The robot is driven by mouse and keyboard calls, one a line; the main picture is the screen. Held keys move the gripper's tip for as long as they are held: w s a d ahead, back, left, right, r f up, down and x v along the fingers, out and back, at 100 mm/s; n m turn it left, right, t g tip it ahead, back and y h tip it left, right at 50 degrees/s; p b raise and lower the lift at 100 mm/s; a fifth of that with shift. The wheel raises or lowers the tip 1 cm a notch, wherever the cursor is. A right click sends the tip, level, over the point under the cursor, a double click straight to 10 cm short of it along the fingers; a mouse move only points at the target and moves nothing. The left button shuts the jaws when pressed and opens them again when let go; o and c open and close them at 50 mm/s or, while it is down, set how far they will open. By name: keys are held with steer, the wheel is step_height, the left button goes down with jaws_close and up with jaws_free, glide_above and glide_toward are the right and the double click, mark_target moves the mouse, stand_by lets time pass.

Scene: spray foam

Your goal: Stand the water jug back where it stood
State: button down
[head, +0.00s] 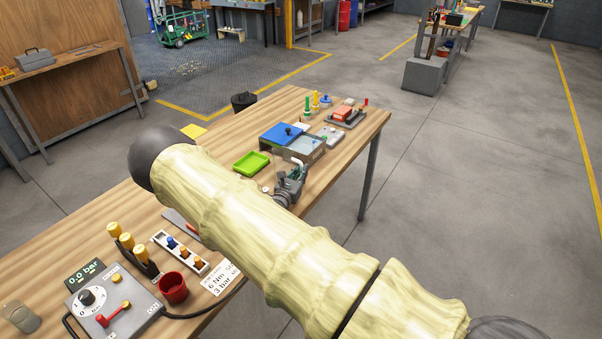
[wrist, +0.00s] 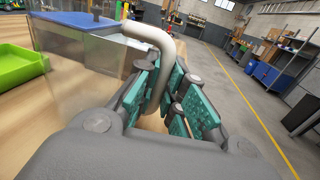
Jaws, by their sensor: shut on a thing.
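The water jug is a clear, see-through vessel with a pale curved handle. In the wrist view its body (wrist: 88,82) is at the left and its handle (wrist: 158,38) arches between the green finger pads. My gripper (wrist: 166,105) is shut on that handle. In the head view my gripper (head: 291,182) is over the right part of the workbench, and the jug (head: 280,160) shows only faintly beside it. The jug looks roughly upright. I cannot tell whether its base touches the bench, and its lower part is hidden.
A green tray (head: 251,163) and a blue-lidded box (head: 284,134) are close to the jug. A red cup (head: 173,288), a control box (head: 112,306) and a block with several plugs (head: 180,252) are at the near end. My arm covers the bench's middle.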

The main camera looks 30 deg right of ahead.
steer(key=shift+f+b, duration=0.35)
steer(key=shift+f, duration=0.15)
stand_by(0.3)
steer(key=c, duration=1.4)
jaws_free()
steer(key=shift+c, duration=0.2)
steer(key=v, duration=1.2)
